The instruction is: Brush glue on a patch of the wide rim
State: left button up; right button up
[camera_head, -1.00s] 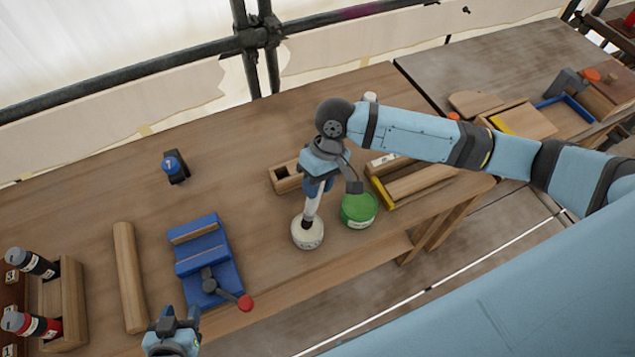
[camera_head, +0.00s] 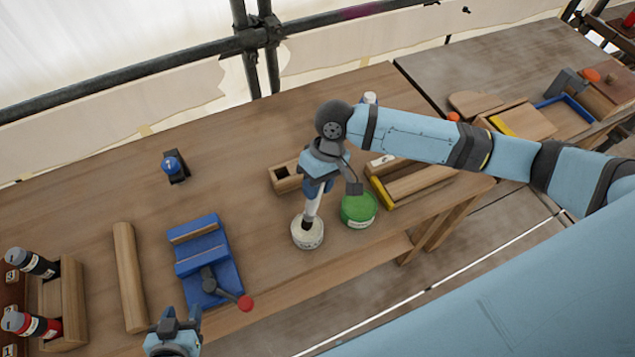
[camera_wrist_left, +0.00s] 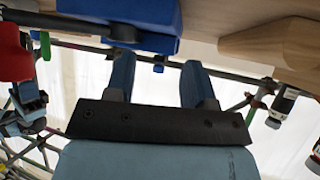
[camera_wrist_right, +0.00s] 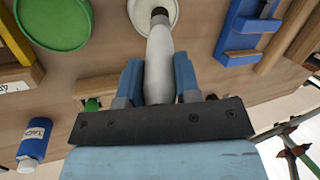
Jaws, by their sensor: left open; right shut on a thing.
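My right gripper (camera_head: 317,187) is shut on the pale handle of a brush (camera_wrist_right: 159,62). The brush points down, and its dark lower end (camera_wrist_right: 159,14) is at the mouth of a small white pot (camera_head: 307,238); its bristles are hidden. The white pot also shows at the top of the right wrist view (camera_wrist_right: 174,9). My left gripper (camera_head: 182,316) is open and empty at the table's front edge, near a blue vise (camera_head: 204,252) with a red-knobbed lever. Its fingers also stand apart in the left wrist view (camera_wrist_left: 157,66). I cannot make out a wide rim.
A green tin (camera_head: 358,210) stands right beside the white pot. A wooden cylinder (camera_head: 128,275) lies left of the vise. A small blue-topped item (camera_head: 174,166) stands behind. The table's back middle is clear.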

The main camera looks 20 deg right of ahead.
jog(key=shift+f, duration=0.35)
jog(key=shift+s+f+p, duration=0.1)
jog(key=shift+f+p, duration=0.05)
jog(key=shift+p, duration=0.45)
dwell(2.5)
notch_tip(320, 180, up, 3)
jog(key=p, duration=0.3)
jog(key=shift+r, duration=2.1)
